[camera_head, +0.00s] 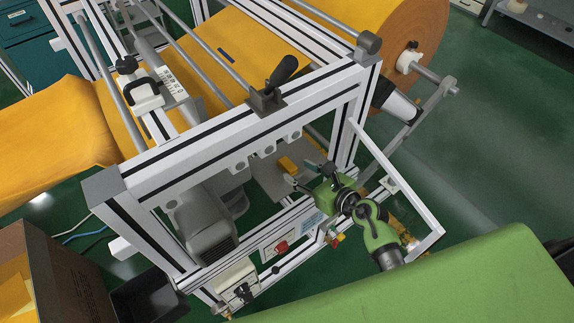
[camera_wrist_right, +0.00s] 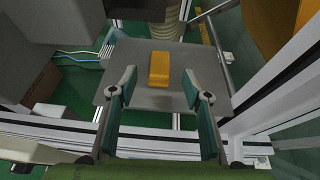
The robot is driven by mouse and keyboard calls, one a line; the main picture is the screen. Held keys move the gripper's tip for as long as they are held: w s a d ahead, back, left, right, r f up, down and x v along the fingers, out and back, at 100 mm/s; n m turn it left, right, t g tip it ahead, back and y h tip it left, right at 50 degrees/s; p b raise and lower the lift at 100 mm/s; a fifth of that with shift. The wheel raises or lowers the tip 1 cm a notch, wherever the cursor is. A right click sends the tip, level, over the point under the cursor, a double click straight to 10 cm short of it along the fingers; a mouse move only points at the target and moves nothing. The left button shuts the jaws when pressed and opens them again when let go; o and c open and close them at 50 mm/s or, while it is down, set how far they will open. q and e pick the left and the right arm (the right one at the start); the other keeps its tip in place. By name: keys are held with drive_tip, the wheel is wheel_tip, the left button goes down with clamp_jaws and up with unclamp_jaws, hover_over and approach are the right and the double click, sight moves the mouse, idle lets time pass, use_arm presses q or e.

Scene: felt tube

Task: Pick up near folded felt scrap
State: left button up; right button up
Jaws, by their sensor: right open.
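The folded felt scrap (camera_head: 288,165) is a small orange-yellow block on a grey metal plate (camera_head: 264,183) inside the machine frame. In the right wrist view the scrap (camera_wrist_right: 159,69) lies on the plate (camera_wrist_right: 196,61), ahead of the fingers and roughly centred between them. My right gripper (camera_head: 299,174) reaches in through the frame's open side, with its fingers near the scrap. In the right wrist view the right gripper (camera_wrist_right: 157,88) has its fingers wide apart with nothing between them. My left gripper does not show in either view.
White aluminium beams (camera_head: 240,124) frame the plate above and beside my right arm. A grey motor housing (camera_head: 207,222) stands left of the plate. A large orange felt roll (camera_head: 385,35) is behind. A cardboard box (camera_head: 65,270) stands at the lower left.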

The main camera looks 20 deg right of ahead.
sight(292, 168)
drive_tip(key=shift+x, duration=3.15)
drive_tip(key=shift+s+f, duration=0.1)
drive_tip(key=c, duration=0.9)
